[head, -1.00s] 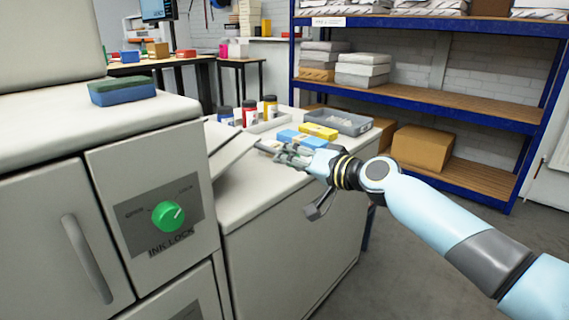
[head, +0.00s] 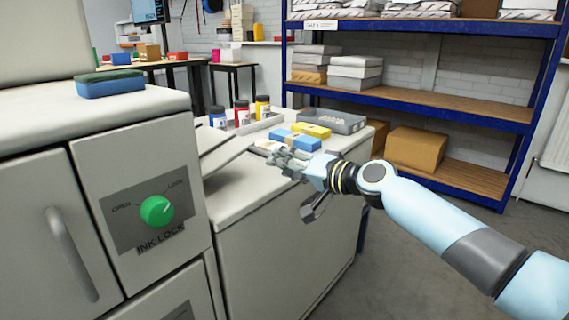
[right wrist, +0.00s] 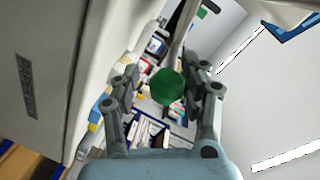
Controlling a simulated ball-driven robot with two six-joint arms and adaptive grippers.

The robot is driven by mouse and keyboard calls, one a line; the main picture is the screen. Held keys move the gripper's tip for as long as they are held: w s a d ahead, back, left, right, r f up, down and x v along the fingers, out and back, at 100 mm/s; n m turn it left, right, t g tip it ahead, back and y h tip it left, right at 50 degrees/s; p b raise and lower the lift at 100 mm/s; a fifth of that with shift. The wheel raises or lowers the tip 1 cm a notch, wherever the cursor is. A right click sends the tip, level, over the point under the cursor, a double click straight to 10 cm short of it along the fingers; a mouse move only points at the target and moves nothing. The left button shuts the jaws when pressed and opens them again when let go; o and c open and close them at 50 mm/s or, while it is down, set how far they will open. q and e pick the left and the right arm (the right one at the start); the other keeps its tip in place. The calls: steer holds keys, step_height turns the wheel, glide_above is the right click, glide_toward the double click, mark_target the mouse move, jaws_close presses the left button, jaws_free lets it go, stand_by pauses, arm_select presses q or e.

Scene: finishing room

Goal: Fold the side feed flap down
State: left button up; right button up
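The side feed flap (head: 224,152) is a pale panel on the right side of the cream machine. It slants up and to the right above the side counter. My right gripper (head: 280,158) is just right of the flap's outer edge, above the counter, and appears apart from it. In the right wrist view my right gripper (right wrist: 163,88) has its fingers spread. A round green thing (right wrist: 167,87) shows between them, at a distance I cannot tell. A thin pale bar (right wrist: 183,30) runs beyond it; I cannot tell if it is the flap. My left gripper is not in view.
The counter (head: 240,190) holds ink bottles (head: 242,113), blue (head: 295,140) and yellow (head: 311,130) boxes and a grey tray (head: 335,121) close to my right gripper. The machine front has a green ink lock knob (head: 156,211). A blue shelf rack (head: 410,97) stands behind.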

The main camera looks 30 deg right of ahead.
steer(key=shift+o, duration=0.9)
steer(key=shift+d, duration=0.1)
steer(key=shift+r, duration=0.1)
steer(key=v, duration=1.1)
steer(key=shift+s, duration=0.4)
steer(key=shift+d, duration=0.1)
